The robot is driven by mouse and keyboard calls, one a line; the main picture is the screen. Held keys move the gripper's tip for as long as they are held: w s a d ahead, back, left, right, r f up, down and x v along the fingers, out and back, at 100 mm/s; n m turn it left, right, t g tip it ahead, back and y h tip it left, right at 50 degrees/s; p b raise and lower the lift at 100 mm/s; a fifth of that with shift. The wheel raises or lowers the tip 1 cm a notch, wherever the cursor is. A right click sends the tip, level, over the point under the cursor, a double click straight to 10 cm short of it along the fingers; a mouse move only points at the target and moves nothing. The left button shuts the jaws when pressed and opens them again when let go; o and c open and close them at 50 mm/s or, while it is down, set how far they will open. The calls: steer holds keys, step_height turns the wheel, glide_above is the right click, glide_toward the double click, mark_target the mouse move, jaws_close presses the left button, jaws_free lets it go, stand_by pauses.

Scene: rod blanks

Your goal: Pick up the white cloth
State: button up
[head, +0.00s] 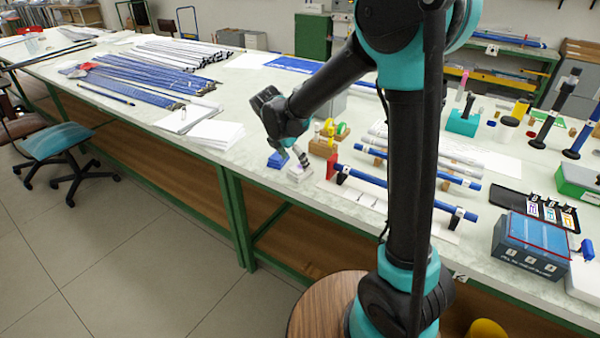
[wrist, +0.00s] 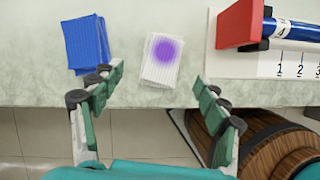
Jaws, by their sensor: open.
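The white cloth (wrist: 152,76) is a folded, ribbed rectangle with a round purple stain on it. It lies flat on the pale bench top, close to the front edge in the wrist view. It also shows in the head view (head: 298,174), below my gripper (head: 302,160). In the wrist view, my gripper (wrist: 158,78) is open and empty, with one green-padded finger to each side of the white cloth's near part. The fingers look apart from the cloth; their height above it is hard to tell. A blue cloth (wrist: 87,42) lies just left of the white one.
A red block (wrist: 239,22) and a blue rod (wrist: 300,30) on a numbered white board stand to the right. White paper sheets (head: 215,134) lie to the left. Bench between the cloths is bare.

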mark_target(299, 168)
steer(key=shift+x, duration=2.65)
steer(key=shift+d, duration=0.15)
steer(key=shift+c, duration=0.5)
steer(key=c, duration=1.1)
steer(key=shift+r, duration=0.1)
